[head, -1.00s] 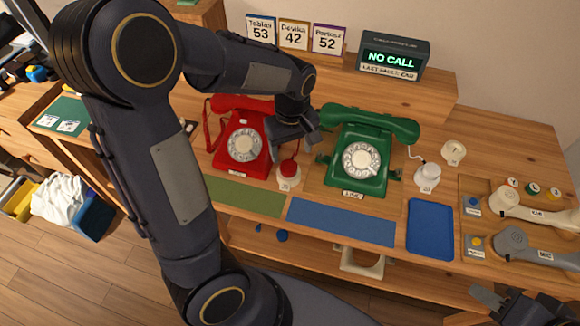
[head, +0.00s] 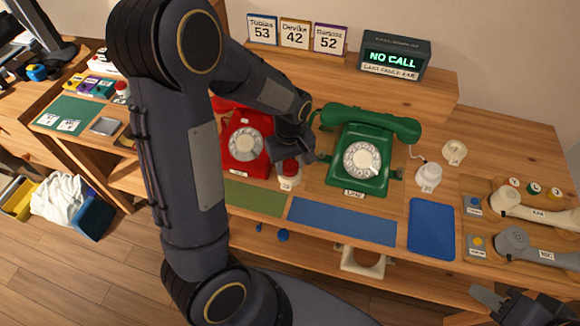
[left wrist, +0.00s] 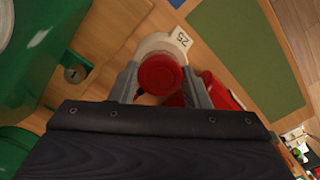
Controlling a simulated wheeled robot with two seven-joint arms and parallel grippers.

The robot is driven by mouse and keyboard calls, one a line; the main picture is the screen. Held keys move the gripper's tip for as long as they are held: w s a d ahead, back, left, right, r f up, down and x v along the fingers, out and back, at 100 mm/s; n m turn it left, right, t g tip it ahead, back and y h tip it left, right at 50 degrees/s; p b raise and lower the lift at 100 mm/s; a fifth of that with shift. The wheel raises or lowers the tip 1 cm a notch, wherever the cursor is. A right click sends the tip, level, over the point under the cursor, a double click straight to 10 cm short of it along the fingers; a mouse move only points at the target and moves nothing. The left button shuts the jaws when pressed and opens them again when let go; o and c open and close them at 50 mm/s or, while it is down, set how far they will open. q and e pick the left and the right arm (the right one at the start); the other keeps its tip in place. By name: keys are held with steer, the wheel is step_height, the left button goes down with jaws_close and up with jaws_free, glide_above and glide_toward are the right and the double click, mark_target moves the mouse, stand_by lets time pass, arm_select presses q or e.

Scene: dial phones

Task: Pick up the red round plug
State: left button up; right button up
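The red round plug (head: 290,167) sits upright on a white round base (head: 287,183) in front of the red phone. In the left wrist view the plug (left wrist: 160,73) shows from above, on its pale base with a number tag (left wrist: 181,38). My left gripper (head: 297,155) is down at the plug. Its two fingers (left wrist: 160,82) stand open on either side of the red top, with very narrow gaps. My right gripper (head: 505,305) is at the lower right corner, away from the plug and partly cut off; its opening is unclear.
The red phone (head: 243,145) is close on the left, partly behind my arm. The green phone (head: 361,160) is close on the right. Green (head: 250,197) and blue (head: 342,221) mats lie in front. A white plug (head: 428,177) and handsets (head: 530,210) are further right.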

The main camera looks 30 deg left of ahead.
arm_select(q)
steer(key=c, duration=0.4)
steer(key=shift+r, duration=0.1)
